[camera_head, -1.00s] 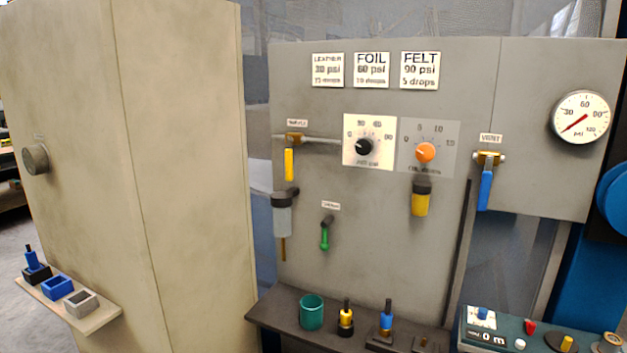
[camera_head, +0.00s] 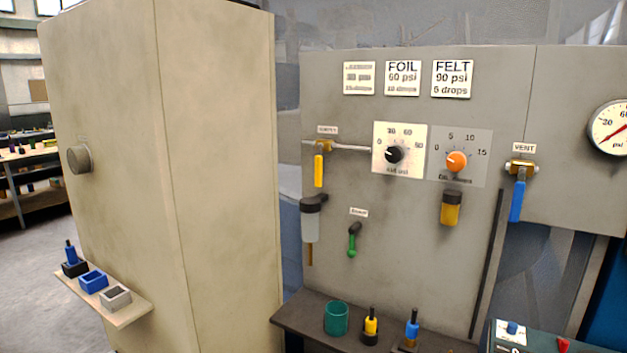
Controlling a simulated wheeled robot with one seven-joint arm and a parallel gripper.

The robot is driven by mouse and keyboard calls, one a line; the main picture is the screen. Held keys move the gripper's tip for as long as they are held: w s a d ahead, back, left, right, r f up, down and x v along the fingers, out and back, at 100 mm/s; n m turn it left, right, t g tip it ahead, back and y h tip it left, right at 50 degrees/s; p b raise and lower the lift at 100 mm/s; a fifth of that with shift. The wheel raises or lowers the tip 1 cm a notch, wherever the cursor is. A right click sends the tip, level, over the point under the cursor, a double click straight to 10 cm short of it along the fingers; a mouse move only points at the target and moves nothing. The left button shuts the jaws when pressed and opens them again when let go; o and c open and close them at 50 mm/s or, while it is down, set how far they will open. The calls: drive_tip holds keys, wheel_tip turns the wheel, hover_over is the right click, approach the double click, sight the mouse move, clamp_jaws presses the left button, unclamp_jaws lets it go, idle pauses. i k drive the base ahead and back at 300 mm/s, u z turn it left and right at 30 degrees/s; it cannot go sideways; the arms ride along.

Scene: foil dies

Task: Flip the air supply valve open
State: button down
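The air supply valve (camera_head: 324,146) is a brass body on the grey panel (camera_head: 420,262), under a small blurred label, with a pipe running right from it. Its yellow lever (camera_head: 319,171) hangs straight down, across the pipe's line. A similar vent valve (camera_head: 522,167) with a blue lever (camera_head: 517,200) hanging down is on the right, under the label VENT. My gripper is not in view.
A tall beige cabinet (camera_head: 215,150) stands left of the panel, with a small shelf (camera_head: 128,314) jutting from it. A ledge (camera_head: 296,317) below the panel holds a green cup (camera_head: 336,318) and small tools. A pressure gauge (camera_head: 610,128) is at the right edge.

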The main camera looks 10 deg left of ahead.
sight(317, 158)
drive_tip(key=u, duration=0.6)
drive_tip(key=k, duration=1.3)
drive_tip(key=u, duration=0.85)
drive_tip(key=i, duration=0.4)
drive_tip(key=u, duration=0.85)
drive_tip(key=i, duration=1.55)
drive_tip(key=z, duration=1.1)
drive_tip(key=i, duration=0.5)
drive_tip(key=z, duration=0.5)
